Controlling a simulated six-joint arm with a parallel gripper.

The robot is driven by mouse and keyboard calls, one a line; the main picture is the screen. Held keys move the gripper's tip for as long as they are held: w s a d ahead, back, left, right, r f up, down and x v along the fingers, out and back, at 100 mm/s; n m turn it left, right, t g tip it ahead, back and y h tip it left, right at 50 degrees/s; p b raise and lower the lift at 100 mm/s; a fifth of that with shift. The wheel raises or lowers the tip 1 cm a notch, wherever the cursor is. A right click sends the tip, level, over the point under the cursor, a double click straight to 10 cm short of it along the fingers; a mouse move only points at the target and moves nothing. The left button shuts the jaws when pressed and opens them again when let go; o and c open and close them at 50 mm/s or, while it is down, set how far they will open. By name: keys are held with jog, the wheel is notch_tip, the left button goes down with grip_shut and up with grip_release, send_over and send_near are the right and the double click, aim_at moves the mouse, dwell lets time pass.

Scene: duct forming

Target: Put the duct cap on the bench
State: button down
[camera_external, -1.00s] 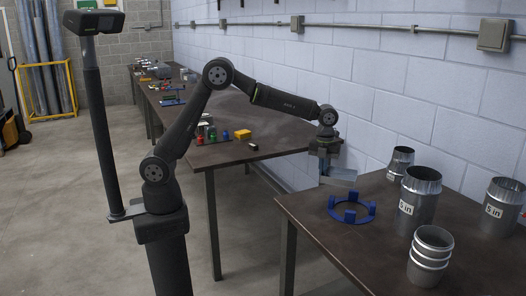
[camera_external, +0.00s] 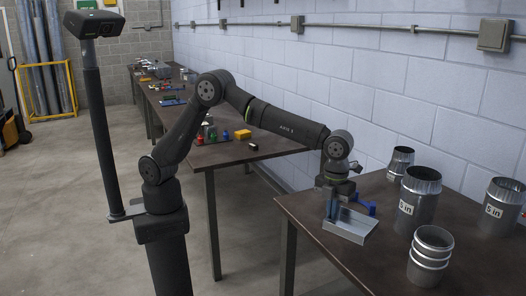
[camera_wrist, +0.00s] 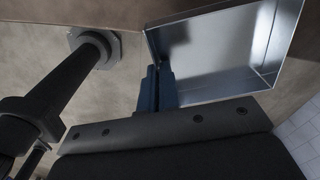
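The duct cap (camera_external: 352,226) is a shallow, shiny sheet-metal tray with low walls. In the external view it is over the near left part of the bench (camera_external: 300,212), close to the front edge; I cannot tell whether it touches the top. My gripper (camera_external: 332,212) points down and is shut on the cap's left side. In the wrist view the dark blue fingers (camera_wrist: 158,92) grip the edge of the cap (camera_wrist: 220,55), its open inside facing the camera. The fingertips are partly hidden.
Several round metal duct pieces stand to the right, including a ribbed one (camera_external: 430,256) near the front. A long bench (camera_external: 215,155) with small parts is at the left. A block wall stands behind.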

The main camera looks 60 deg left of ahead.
jog(key=w+a+f, duration=0.1)
jog(key=w+f, duration=0.1)
jog(key=w, duration=0.1)
jog(key=w+a+f, duration=0.1)
jog(key=w+f, duration=0.1)
jog(key=w, duration=0.2)
jog(key=w+a+f, duration=0.1)
jog(key=w+f, duration=0.1)
jog(key=w, duration=0.1)
jog(key=shift+w+a+f, duration=0.2)
jog(key=shift+w+f, duration=0.2)
jog(key=shift+f, duration=2)
jog(key=shift+f, duration=0.1)
jog(key=c, duration=2)
grip_release()
jog(key=o, duration=0.3)
notch_tip(320, 180, up, 12)
jog(key=shift+r, duration=0.15)
